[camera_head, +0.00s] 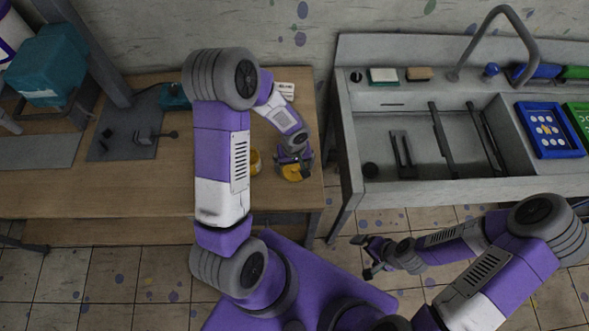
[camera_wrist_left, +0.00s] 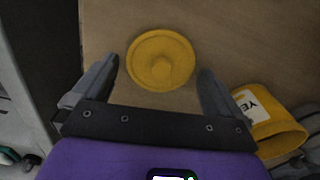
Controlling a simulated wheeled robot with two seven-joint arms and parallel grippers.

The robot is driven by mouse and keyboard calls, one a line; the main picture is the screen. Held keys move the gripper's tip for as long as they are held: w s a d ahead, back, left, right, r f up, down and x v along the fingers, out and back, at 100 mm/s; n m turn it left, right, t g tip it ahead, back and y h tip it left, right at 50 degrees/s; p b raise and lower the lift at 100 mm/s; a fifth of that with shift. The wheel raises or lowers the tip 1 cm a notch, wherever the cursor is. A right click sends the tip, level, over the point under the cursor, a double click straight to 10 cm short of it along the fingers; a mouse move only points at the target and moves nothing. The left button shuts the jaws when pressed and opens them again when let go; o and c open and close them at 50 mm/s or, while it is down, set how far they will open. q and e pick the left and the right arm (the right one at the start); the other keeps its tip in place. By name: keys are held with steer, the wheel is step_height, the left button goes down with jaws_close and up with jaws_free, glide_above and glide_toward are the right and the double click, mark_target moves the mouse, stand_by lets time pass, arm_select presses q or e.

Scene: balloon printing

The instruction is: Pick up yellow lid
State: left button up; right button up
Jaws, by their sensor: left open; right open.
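In the head view the lid (camera_head: 294,173) shows near the table's right end, partly hidden by my left gripper. My left gripper (camera_wrist_left: 158,85) is open above the lid, with one finger on each side and the lid a little ahead of the fingertips. It also shows in the head view (camera_head: 296,160). A yellow jar (camera_wrist_left: 271,120) with a white label stands close to the right finger. My right gripper (camera_head: 370,257) is open and empty over the floor.
The wooden table (camera_head: 100,190) carries a press with a teal head (camera_head: 47,65) at the left. A grey sink (camera_head: 440,150) stands to the right across a gap. A blue tray (camera_head: 550,130) lies on its right side. The table's edge is close to the lid.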

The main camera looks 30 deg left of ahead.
arm_select(q)
steer(key=shift+f, duration=0.1)
steer(key=shift+c, duration=0.2)
steer(key=c, duration=0.8)
steer(key=shift+c, duration=0.3)
